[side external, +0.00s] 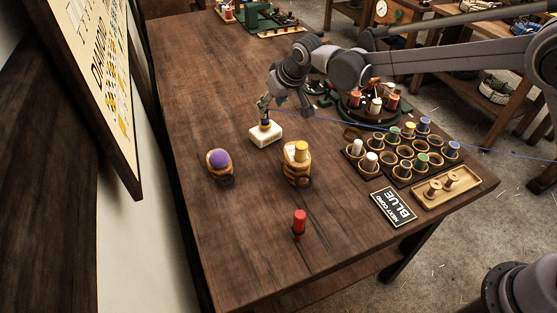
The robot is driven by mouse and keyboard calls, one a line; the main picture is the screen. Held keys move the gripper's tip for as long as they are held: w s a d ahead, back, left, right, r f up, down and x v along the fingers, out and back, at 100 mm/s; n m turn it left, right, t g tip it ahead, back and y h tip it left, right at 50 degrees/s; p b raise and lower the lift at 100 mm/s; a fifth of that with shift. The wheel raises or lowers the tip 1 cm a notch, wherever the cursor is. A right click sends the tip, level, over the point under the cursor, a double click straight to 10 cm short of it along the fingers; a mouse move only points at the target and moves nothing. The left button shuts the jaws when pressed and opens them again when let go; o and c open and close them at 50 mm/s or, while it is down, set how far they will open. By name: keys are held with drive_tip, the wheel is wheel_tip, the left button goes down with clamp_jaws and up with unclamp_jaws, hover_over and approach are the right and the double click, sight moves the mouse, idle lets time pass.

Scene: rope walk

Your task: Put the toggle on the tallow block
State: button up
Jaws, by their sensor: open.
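The tallow block (257,138) is a pale, cream block on the left-middle part of the dark wooden table. A small toggle (265,124) with a dark blue band stands on top of it, upright as far as I can tell. My gripper (264,112) points down right at the toggle's upper end and is open. Its fingers hide the top of the toggle, and I cannot tell whether they touch it. A thin blue cord runs from near the gripper off to the right.
A purple-topped holder (219,159), a yellow-topped wooden stand (297,170) and a red peg (299,222) stand nearby. A rack of several capped pegs (403,152), a wooden tray (455,187) and a sign reading "NEXT CORD BLUE" (393,207) lie right. The table's front left is clear.

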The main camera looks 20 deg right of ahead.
drive_tip(key=s+d+r+m, duration=0.1)
drive_tip(key=s+d+r, duration=0.4)
drive_tip(key=s+d, duration=0.3)
drive_tip(key=s+d+r, duration=0.6)
drive_tip(key=s+d, duration=0.1)
drive_tip(key=s, duration=0.3)
drive_tip(key=s+d+f, duration=0.3)
drive_tip(key=s, duration=0.5)
drive_tip(key=s+d+f+m+h, duration=0.1)
drive_tip(key=s+d+f, duration=0.1)
drive_tip(key=s, duration=0.5)
drive_tip(key=shift+s+d+f+t, duration=0.4)
drive_tip(key=shift+d, duration=0.5)
